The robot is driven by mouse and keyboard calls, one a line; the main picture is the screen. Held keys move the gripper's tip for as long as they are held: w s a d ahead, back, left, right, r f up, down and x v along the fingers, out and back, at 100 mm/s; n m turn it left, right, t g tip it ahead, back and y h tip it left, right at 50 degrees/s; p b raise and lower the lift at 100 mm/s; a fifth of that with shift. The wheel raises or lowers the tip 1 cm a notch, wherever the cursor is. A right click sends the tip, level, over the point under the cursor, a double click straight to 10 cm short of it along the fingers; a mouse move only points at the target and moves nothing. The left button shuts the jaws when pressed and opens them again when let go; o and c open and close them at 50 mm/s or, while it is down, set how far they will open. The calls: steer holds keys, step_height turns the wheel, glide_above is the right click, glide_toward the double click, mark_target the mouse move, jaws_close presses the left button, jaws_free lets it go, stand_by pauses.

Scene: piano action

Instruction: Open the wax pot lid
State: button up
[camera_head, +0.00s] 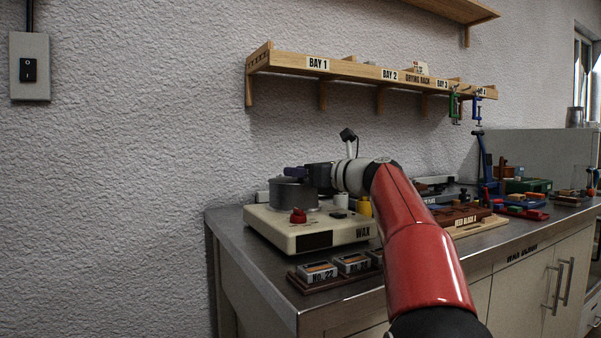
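The wax pot is a grey metal pot (292,196) set in a cream heater base (304,232) marked WAX, at the left end of the bench. A red knob (298,215) is on the front of the base. A dark purple-grey piece, perhaps the lid's handle (294,172), shows above the pot. The lid looks down on the pot, but its edge is hard to make out. My gripper (308,176) is at the pot's top right, close to that piece. The fingers are small and dark, so I cannot tell whether they touch it or are open or shut.
Boxes marked No. 22 (317,271) and a similar one (352,263) stand on a tray in front. A yellow item (364,207) is right of the pot. A wooden rack (350,69) hangs above. Blocks and tools crowd the bench to the right.

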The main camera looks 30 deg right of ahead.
jaws_close()
steer(key=shift+a, duration=0.1)
